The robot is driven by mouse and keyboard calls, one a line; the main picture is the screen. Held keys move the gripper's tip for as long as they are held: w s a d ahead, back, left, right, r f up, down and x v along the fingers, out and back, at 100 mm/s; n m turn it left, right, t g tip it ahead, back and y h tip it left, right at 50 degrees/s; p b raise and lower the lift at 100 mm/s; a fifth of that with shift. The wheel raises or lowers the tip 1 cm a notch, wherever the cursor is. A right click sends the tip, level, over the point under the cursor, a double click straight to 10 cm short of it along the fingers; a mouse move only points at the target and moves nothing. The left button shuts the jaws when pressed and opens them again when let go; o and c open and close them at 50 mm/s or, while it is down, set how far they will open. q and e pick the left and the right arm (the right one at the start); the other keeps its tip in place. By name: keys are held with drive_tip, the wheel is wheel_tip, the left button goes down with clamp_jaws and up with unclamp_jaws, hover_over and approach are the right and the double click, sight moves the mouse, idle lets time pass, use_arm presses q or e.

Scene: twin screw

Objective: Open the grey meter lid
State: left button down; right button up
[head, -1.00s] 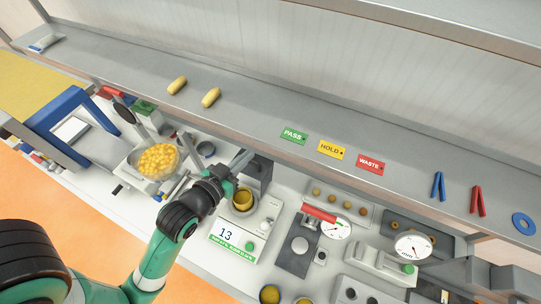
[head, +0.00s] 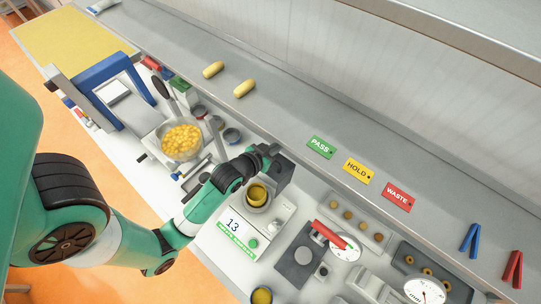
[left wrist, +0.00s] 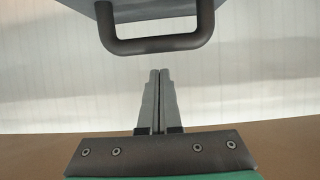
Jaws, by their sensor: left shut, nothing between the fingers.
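The meter is a white device (head: 232,228) with a "13" display, in the middle of the head view. A yellow cup (head: 257,194) sits exposed in its round well. A dark grey upright panel (head: 285,176), seemingly the lid, stands behind the cup. In the left wrist view, a grey panel (left wrist: 155,11) with a dark handle (left wrist: 160,44) shows at the top. My left gripper (head: 272,150) is beside the panel's upper edge. Its fingertips (left wrist: 159,71) are shut and empty, below the handle in the picture and apparently apart from it. My right gripper is not in view.
A bowl of yellow pieces (head: 182,141) stands left of the meter. A red-handled tool (head: 330,234) and dials lie to its right. The grey shelf (head: 290,112) runs behind, holding PASS, HOLD and WASTE cards and two yellow pieces.

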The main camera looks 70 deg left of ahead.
use_arm(q)
drive_tip(key=s, duration=0.1)
drive_tip(key=s+d+f, duration=0.1)
drive_tip(key=s+d, duration=0.1)
drive_tip(key=shift+s+f, duration=0.15)
drive_tip(key=shift+f, duration=0.15)
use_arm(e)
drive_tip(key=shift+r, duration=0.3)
use_arm(q)
drive_tip(key=shift+d+f, duration=0.1)
drive_tip(key=shift+f, duration=0.05)
drive_tip(key=shift+s+d+f+t+b, duration=0.2)
drive_tip(key=shift+s+d+t+b, duration=0.25)
drive_tip(key=shift+s+b, duration=0.5)
drive_tip(key=shift+s+d+r, duration=0.15)
drive_tip(key=shift+s+d, duration=0.3)
drive_tip(key=shift+s, duration=0.15)
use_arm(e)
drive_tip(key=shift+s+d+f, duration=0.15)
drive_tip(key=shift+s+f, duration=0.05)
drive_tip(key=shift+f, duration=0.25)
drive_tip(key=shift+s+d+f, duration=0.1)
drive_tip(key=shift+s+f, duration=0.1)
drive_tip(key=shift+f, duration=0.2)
use_arm(q)
drive_tip(key=shift+p, duration=0.3)
